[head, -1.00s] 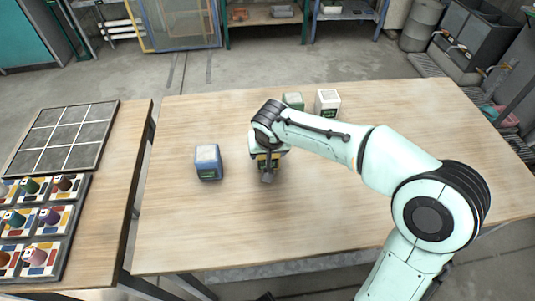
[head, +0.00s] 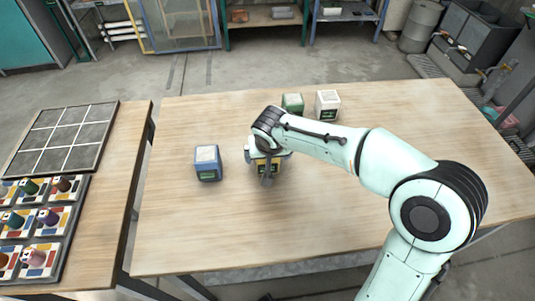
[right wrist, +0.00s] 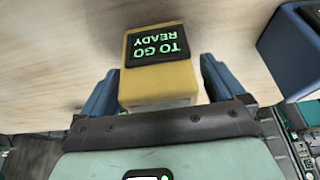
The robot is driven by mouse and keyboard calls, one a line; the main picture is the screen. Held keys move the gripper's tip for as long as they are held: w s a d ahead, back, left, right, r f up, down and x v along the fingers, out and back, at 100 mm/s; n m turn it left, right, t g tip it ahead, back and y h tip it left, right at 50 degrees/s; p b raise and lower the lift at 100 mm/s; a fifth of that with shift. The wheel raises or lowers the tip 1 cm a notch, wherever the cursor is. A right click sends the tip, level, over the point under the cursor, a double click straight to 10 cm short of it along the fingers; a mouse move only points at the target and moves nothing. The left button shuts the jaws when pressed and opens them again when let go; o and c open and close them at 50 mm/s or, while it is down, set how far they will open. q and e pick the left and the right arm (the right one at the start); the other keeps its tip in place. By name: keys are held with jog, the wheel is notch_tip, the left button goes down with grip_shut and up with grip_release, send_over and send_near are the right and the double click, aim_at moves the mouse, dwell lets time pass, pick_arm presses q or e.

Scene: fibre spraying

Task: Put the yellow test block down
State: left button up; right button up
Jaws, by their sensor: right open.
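The yellow test block (head: 275,167) appears to stand on the wooden table, mostly covered by my right gripper in the head view. In the right wrist view the yellow block (right wrist: 160,84) shows a dark panel with green "READY TO GO" lettering. My right gripper (head: 267,168) is open, with one finger on each side of the block. In the right wrist view the gripper (right wrist: 160,85) shows blue-grey fingers with gaps between them and the block. My left gripper is not in view.
A blue block (head: 207,163) stands close to the left of the gripper and also shows in the right wrist view (right wrist: 296,50). A green block (head: 292,103) and a white block (head: 328,104) stand farther back. The table front (head: 240,235) is clear.

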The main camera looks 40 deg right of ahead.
jog(key=p+v, duration=0.1)
jog(key=v, duration=1.1)
jog(key=shift+s, duration=0.1)
